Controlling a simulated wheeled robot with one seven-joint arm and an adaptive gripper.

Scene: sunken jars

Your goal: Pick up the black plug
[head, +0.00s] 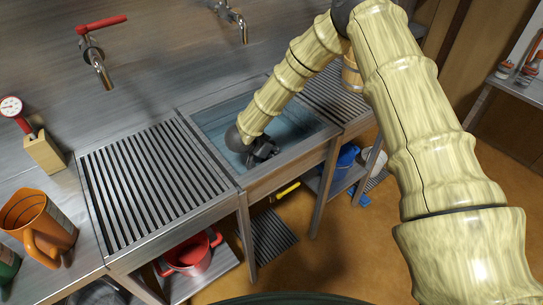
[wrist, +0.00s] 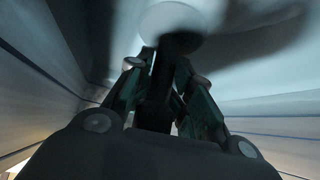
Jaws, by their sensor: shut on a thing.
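My gripper (head: 262,150) is down inside the sink basin (head: 215,117), low near its floor. In the wrist view, the fingers of my gripper (wrist: 167,66) are closed in around a dark shape, the black plug (wrist: 180,42). Only its dark upper part shows between and beyond the fingertips; the rest is hidden by the fingers. A pale round patch lies just beyond it on the basin floor. In the head view the plug is hidden behind my gripper. I cannot tell whether the plug touches the floor.
The basin walls stand close around my gripper. A slatted drainboard (head: 150,185) is on the left. A red-handled tap (head: 98,60) and another tap (head: 238,20) project from the back wall. An orange jug (head: 38,228) and a gauge on a wooden block (head: 42,152) stand at the left.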

